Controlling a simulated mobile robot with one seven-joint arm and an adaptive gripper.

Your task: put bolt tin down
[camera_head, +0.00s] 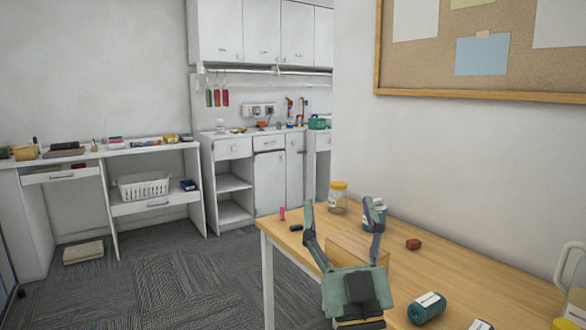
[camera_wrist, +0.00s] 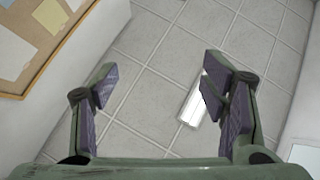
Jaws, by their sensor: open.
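My gripper (camera_head: 343,222) stands upright in front of the wooden table, fingers spread wide and pointing up. In the wrist view its fingers (camera_wrist: 158,92) are apart with nothing between them, only ceiling beyond. A small blue-and-white tin (camera_head: 380,213) stands on the table behind the right finger, which partly hides it; I cannot tell for sure that it is the bolt tin. No tin shows in the wrist view.
Table surface right of the red-brown block is clear. A pinboard (camera_head: 480,95) hangs above.

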